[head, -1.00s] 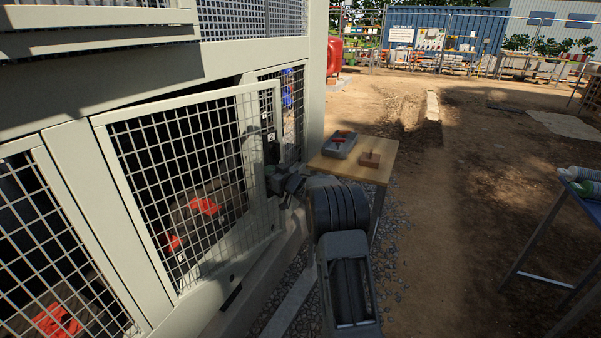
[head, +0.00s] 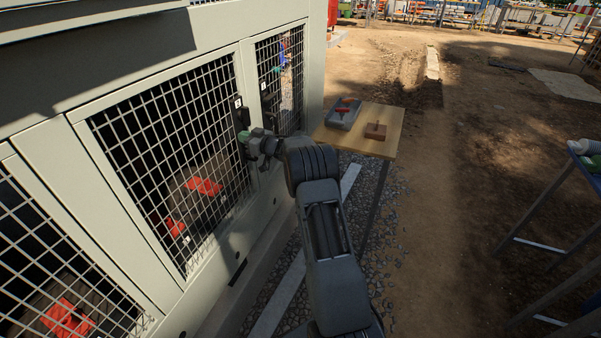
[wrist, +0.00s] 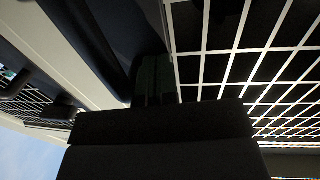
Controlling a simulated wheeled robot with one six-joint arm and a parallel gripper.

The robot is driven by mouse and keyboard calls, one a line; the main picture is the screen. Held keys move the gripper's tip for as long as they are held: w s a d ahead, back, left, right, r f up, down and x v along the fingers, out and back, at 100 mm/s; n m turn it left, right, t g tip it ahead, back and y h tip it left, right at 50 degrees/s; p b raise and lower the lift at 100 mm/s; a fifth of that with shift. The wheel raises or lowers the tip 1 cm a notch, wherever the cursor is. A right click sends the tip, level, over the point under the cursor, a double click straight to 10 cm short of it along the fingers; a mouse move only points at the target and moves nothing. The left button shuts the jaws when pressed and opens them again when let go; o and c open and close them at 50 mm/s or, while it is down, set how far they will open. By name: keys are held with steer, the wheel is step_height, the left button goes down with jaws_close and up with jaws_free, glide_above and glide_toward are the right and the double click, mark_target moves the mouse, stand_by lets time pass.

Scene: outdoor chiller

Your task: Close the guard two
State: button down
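Guard two is the pale mesh door (head: 170,145) in the middle of the grey-green chiller housing in the head view. It sits flush or nearly flush with its frame; a small gap cannot be ruled out. A small white label (head: 238,102) and a dark handle (head: 242,120) are on its right edge. My gripper (head: 259,143) is at that edge, just below and right of the handle, touching or very close to the door. In the wrist view, the mesh (wrist: 250,60) fills the right side, and dark gripper parts cover the lower middle. The finger opening is hidden.
A wooden table (head: 390,118) with a grey tray (head: 344,113) and a brown block tool (head: 376,130) stands right of my arm. Another mesh panel (head: 281,80) is beyond the door. A blue table (head: 570,200) stands far right. Open dirt ground lies between the tables.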

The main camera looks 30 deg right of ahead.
steer(key=shift+w+a+r, duration=0.15)
steer(key=shift+a+r, duration=0.15)
steer(key=shift+r, duration=0.2)
steer(key=f+v, duration=0.1)
steer(key=v, duration=1.3)
steer(key=s+d+f+m+g+h, duration=0.25)
steer(key=d+f+m+h, duration=0.25)
steer(key=d+f+h, duration=0.4)
steer(key=s+a+r+m+g+h+p, duration=0.1)
steer(key=s+a+r+g+h+p, duration=0.15)
steer(key=s+g, duration=0.3)
steer(key=s+a+r+g+y+p, duration=0.1)
steer(key=s+a+r+g+p, duration=0.1)
steer(key=s+a+r, duration=0.7)
steer(key=s+a+r+g+y+p, duration=0.2)
steer(key=s+a+r+p, duration=0.3)
steer(key=s+a+r, duration=0.4)
steer(key=s+a, duration=0.5)
steer(key=a, duration=0.1)
steer(key=shift+s+a+n, duration=0.3)
steer(key=shift+a+n, duration=0.1)
